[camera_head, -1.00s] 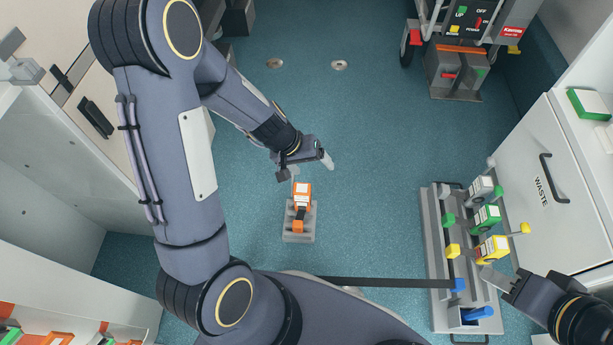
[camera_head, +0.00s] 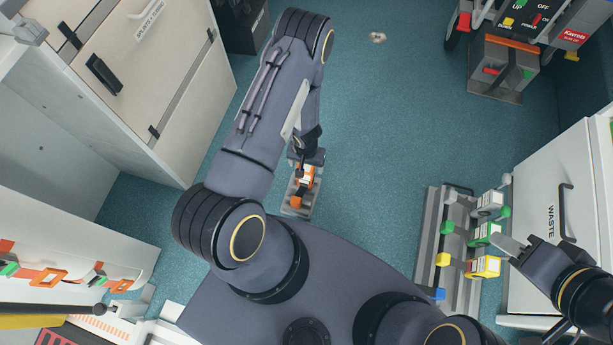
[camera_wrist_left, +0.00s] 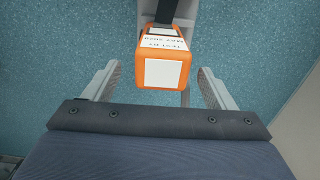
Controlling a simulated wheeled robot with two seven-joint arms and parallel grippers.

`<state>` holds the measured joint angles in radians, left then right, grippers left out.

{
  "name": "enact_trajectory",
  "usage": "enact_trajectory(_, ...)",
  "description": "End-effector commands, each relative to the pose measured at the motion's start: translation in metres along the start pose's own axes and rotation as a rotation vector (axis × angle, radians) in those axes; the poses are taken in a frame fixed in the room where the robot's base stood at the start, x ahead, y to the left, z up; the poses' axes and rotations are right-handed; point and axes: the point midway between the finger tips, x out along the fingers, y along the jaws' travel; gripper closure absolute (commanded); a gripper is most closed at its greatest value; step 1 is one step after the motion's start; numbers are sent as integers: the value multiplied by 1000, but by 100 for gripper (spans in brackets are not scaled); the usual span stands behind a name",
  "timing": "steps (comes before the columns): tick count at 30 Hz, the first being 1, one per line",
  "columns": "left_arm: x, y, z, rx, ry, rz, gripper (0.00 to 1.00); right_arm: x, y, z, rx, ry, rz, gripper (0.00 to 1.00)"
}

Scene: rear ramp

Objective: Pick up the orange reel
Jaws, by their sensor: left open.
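The orange reel (camera_head: 307,174) with white labels sits on a small grey stand (camera_head: 298,210) on the floor, partly covered by my left gripper in the head view. My left gripper (camera_head: 306,161) is right at the reel's far end. In the left wrist view, the orange reel (camera_wrist_left: 163,72) lies between the two spread fingers of my left gripper (camera_wrist_left: 159,72), with a visible gap on each side. My right gripper (camera_head: 508,247) is beside the rack at the right, near the green and yellow reels; whether its fingers are apart is unclear.
A grey rack (camera_head: 430,240) holds grey, green and yellow reels. A white waste cabinet (camera_head: 540,230) stands at the right. A beige cabinet (camera_head: 150,100) is at the left. Blue floor (camera_head: 390,130) is clear beyond the stand.

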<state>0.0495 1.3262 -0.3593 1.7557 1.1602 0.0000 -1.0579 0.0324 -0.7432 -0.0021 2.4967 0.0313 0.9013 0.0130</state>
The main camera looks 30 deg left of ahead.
Motion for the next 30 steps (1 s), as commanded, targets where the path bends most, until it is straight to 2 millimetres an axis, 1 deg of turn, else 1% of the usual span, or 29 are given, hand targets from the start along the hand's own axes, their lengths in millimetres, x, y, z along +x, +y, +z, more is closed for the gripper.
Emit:
enact_trajectory(1, 14, -2, 0, -1, -2, 0, 22, 8, 3, 4, 0, 0, 0, 64)
enact_trajectory(3, 22, -2, -1, 0, -2, 1, 22, 10, 5, 5, 0, 0, 0, 64)
enact_trajectory(6, 30, -1, -2, 0, -1, 1, 22, 12, 6, 6, 0, 0, 0, 64)
enact_trajectory(14, 31, -1, -2, 0, 0, 2, 22, 12, 5, 6, 0, 0, 0, 64)
enact_trajectory(17, 31, -1, -2, 0, -1, 2, 32, 12, 5, 6, 0, 0, 0, 64)
enact_trajectory(30, 31, 0, -2, 1, -2, 4, 90, 12, 5, 6, 0, 0, 0, 64)
